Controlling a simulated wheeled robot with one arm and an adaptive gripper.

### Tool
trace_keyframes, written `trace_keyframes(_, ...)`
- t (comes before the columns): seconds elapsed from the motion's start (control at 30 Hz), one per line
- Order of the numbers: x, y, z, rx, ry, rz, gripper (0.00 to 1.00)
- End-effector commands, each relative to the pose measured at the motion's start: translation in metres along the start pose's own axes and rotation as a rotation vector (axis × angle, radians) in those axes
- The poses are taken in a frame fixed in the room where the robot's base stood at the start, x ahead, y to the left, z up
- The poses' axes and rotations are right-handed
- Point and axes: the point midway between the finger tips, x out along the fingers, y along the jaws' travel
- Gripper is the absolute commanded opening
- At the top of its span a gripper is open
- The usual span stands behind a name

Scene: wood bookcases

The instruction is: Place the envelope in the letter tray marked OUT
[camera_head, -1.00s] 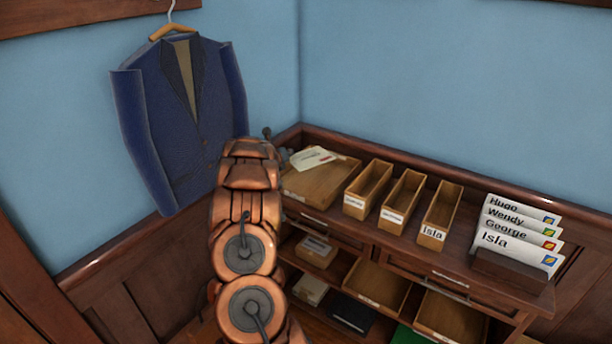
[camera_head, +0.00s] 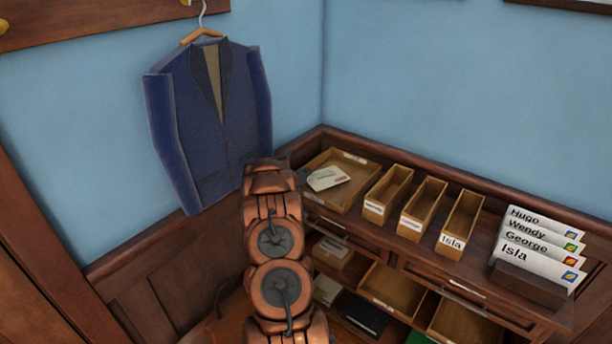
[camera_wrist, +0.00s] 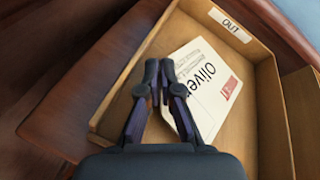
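The envelope (camera_wrist: 208,85) is white, with "Oliver" and a red stamp facing up. It lies within the walls of the wooden tray (camera_wrist: 270,105), whose far wall carries a label reading OUT (camera_wrist: 230,25). In the head view the envelope (camera_head: 327,178) shows in the left part of the tray (camera_head: 352,198). My gripper (camera_wrist: 160,68) is over the tray at the envelope's left edge. Its fingertips are close together, one overlapping the envelope. I cannot tell whether they grip it, or whether it rests flat on the tray floor. My arm hides the fingers in the head view.
Three narrow wooden boxes stand right of the tray, one labelled Isla (camera_head: 461,222). A holder (camera_head: 530,284) with several named envelopes stands at the right. More trays sit on the shelves below. A blue jacket (camera_head: 210,120) hangs on the left wall.

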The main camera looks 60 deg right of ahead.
Motion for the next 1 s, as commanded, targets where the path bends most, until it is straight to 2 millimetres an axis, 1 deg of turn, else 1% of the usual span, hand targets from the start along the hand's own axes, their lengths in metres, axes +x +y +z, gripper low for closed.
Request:
trace_keyframes(0.1, 0.004, 0.003, -0.008, 0.0, 0.002, -0.001, 0.0)
trace_keyframes(0.2, 0.005, 0.005, -0.012, 0.0, 0.002, 0.0, 0.0)
trace_keyframes(0.77, 0.007, 0.007, -0.015, 0.002, 0.0, -0.001, 0.0)
trace_keyframes(0.8, 0.006, 0.007, -0.015, 0.002, 0.001, -0.001, 0.05)
trace_keyframes(0.9, 0.006, 0.007, -0.015, 0.002, 0.001, -0.001, 0.16)
trace_keyframes(1.0, 0.006, 0.007, -0.015, 0.002, 0.001, -0.001, 0.17)
